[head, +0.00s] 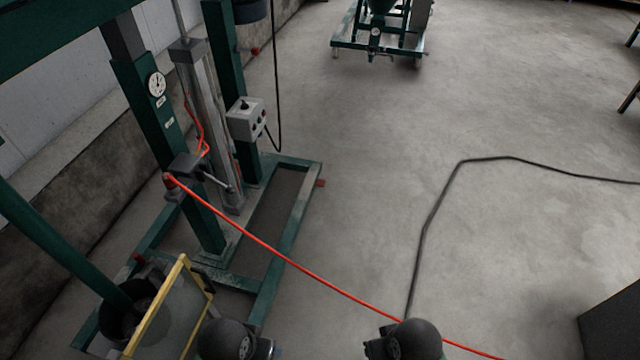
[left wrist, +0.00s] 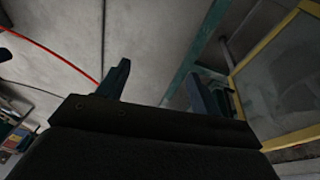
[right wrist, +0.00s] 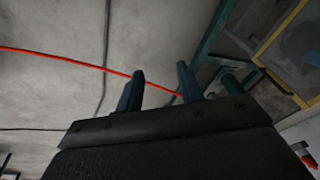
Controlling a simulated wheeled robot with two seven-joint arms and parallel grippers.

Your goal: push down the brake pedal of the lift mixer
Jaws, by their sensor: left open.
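The lift mixer's green frame (head: 210,215) stands at the left in the head view, with a gauge and a grey column. A small red tab (head: 320,183) sticks out at the right of its base and another red piece (head: 137,257) is at the left; I cannot tell which is the brake pedal. My left gripper (left wrist: 157,70) is open and empty in the left wrist view. My right gripper (right wrist: 160,68) shows its two fingers apart and empty in the right wrist view. Both are away from the frame; the head view shows only dark arm parts at its bottom edge.
A yellow-edged guard (head: 160,305) stands by a wheel at the lower left. A red hose (head: 300,268) runs from the mixer across the floor area to the lower right. A black cable (head: 424,225) lies on the floor. A green cart (head: 380,45) stands at the back. The middle floor is otherwise clear.

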